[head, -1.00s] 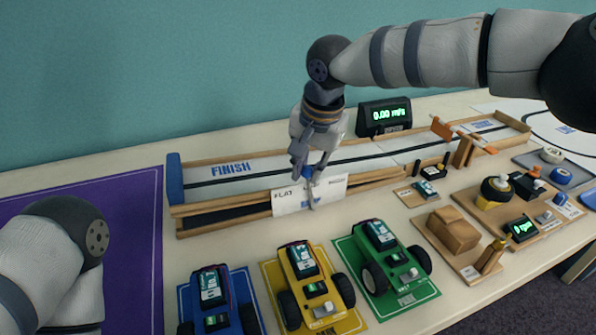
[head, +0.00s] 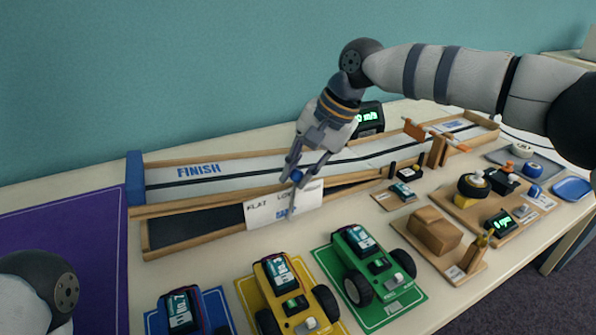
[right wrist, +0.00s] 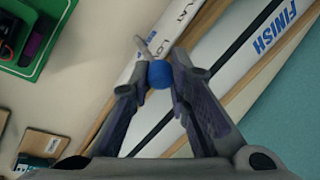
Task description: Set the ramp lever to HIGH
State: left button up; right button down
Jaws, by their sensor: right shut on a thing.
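The ramp lever has a blue knob (head: 297,178) that stands above a white label plate (head: 262,211) on the front of the wooden race track (head: 240,171). FLAT and LOW can be read on the plate; its right part is partly covered by my gripper, and no HIGH mark is readable. My right gripper (head: 295,180) is shut on the blue knob, which also shows between the fingertips in the right wrist view (right wrist: 159,74). The lever leans slightly right of upright, around or just past LOW; its exact setting is unclear. My left gripper is out of view.
Blue, yellow and green toy cars (head: 366,264) stand on mats in front of the track. A speed display (head: 370,118) is behind the track, partly covered by my right arm. Wooden part boards (head: 452,262) lie at the right.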

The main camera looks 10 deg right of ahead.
jog(key=c, duration=1.5)
grip_release()
jog(key=v, duration=1.2)
